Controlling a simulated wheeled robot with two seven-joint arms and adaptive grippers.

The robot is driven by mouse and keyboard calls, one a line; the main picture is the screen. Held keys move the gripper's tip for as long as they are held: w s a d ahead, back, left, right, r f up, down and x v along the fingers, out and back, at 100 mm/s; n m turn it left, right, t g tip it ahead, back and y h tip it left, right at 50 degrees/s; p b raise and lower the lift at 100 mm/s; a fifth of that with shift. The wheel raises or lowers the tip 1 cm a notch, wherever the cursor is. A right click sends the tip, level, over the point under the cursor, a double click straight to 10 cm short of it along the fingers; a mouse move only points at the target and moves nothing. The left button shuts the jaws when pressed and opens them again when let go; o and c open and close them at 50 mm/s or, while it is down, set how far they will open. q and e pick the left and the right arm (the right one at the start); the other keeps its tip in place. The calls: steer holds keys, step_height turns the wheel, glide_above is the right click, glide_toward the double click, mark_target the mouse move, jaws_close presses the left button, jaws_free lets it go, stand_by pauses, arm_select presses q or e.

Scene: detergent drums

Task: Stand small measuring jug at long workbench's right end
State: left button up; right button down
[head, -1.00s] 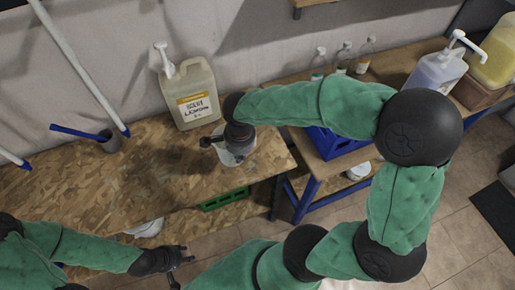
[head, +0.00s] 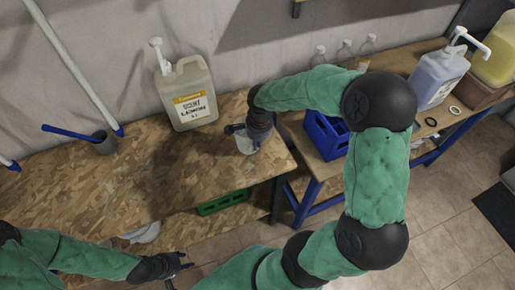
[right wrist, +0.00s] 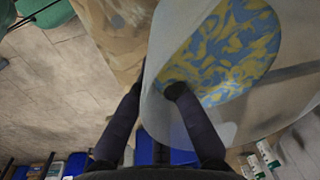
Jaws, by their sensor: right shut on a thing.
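The small measuring jug (head: 245,145) is a pale translucent vessel over the right end of the long chipboard workbench (head: 268,170). My right gripper (head: 243,130) is shut on its wall and partly covers it. In the right wrist view the fingers (right wrist: 155,89) pinch the jug's clear wall (right wrist: 165,125), and a blue and yellow pattern shows within its outline. I cannot tell whether the jug's base touches the board. My left gripper (head: 182,262) is away from the jug, low in front of the bench; its fingers look apart, with nothing between them.
A lemon detergent drum (head: 188,95) with a pump stands behind and left of the jug. Right of a gap, a second bench holds a blue crate (head: 325,135), bottles and a pump container (head: 435,78). A green crate (head: 222,203) is below.

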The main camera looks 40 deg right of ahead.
steer(key=shift+w+d+f+b, duration=0.1)
steer(key=shift+f+b, duration=0.3)
steer(key=shift+f, duration=0.5)
steer(key=shift+w+d+f+b, duration=0.1)
steer(key=shift+f+b, duration=0.25)
steer(key=shift+f, duration=0.5)
steer(key=shift+s+f, duration=0.1)
steer(key=c, duration=1.4)
jaws_free()
steer(key=shift+r, duration=0.25)
step_height(320, 180, up, 12)
steer(key=s+p, duration=0.1)
steer(key=p, duration=0.3)
steer(key=shift+f, duration=0.15)
